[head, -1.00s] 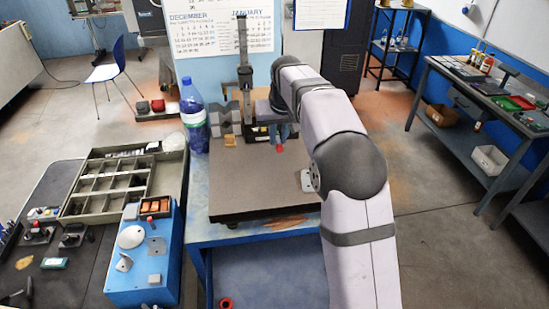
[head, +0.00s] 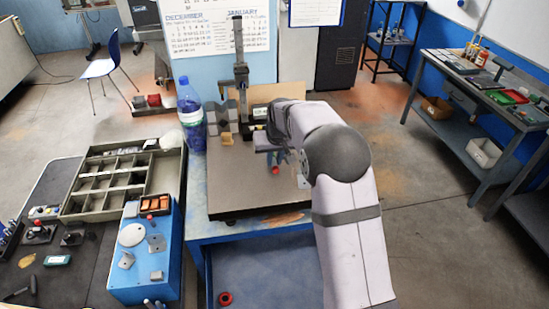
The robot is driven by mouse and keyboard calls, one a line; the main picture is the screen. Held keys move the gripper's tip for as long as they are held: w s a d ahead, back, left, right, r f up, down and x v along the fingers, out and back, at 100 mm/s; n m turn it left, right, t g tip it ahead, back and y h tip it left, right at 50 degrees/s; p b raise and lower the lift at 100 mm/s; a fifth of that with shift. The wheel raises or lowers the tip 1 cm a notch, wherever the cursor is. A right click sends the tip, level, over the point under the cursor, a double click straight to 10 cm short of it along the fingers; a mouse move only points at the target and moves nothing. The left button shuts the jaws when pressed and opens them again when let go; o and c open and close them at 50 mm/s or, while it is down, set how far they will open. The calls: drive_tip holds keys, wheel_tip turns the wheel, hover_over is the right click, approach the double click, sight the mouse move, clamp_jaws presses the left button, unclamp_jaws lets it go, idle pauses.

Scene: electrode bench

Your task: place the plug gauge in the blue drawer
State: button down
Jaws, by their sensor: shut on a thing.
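My gripper (head: 279,158) is above the grey surface plate, near its right side, and partly hidden by my arm. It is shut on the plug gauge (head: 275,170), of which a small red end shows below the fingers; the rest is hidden. The plug gauge appears to be held clear of the plate, though the gap is hard to judge. The blue drawer (head: 270,268) is pulled out below the plate's front edge, nearer the camera. A red ring-shaped thing (head: 225,298) lies in its front left part.
The surface plate (head: 240,190) carries a tall height gauge (head: 240,75) and grey blocks at the back. A water bottle (head: 191,115) stands to its left. A blue box (head: 140,260) and a compartment tray (head: 110,185) are farther left. Most of the drawer floor is bare.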

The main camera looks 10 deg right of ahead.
drive_tip(key=shift+f, duration=0.35)
drive_tip(key=shift+f, duration=0.2)
drive_tip(key=c, duration=1.7)
unclamp_jaws()
drive_tip(key=shift+r, duration=0.35)
drive_tip(key=b+v, duration=0.4)
drive_tip(key=v, duration=0.7)
drive_tip(key=shift+s+r, duration=0.3)
